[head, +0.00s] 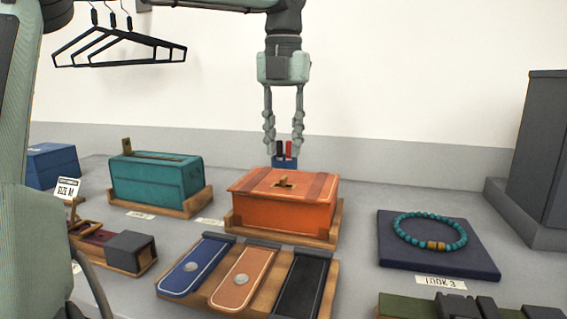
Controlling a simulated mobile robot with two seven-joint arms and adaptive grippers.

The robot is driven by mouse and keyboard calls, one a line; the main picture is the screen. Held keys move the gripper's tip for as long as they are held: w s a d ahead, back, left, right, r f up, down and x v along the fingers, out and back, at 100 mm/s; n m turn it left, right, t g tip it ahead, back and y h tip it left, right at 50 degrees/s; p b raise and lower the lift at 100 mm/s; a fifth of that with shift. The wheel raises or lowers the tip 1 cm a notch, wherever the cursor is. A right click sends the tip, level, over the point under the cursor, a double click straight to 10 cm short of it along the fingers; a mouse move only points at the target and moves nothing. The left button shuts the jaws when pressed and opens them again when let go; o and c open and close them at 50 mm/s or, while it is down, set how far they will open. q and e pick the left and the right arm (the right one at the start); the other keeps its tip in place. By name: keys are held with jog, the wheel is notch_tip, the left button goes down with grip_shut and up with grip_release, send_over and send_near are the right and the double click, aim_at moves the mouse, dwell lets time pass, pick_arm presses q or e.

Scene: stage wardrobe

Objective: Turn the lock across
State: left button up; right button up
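An orange box (283,212) with darker straps sits in a wooden tray in the middle of the table. A small brass turn lock (284,181) stands up on its lid; it is too small to tell which way its bar lies. My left gripper (284,150) points down above the far side of the box. Its two fingers are apart and nothing is between them; it looks clear of the lock. A teal box (157,180) to the left, in its own wooden tray, has a brass piece (126,146) standing on its top. My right gripper is not in view.
A small blue holder (285,163) with black and red items stands behind the orange box. A wooden rack (225,304) with several strap pieces lies in front. A navy pad (400,262) with a turquoise bead bracelet (430,231) is at right. Black hangers (120,55) hang upper left.

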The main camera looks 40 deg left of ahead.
aim_at(284, 177)
pick_arm(q)
notch_tip(284, 177, up, 6)
jog(key=shift+r, duration=0.15)
dwell(0.6)
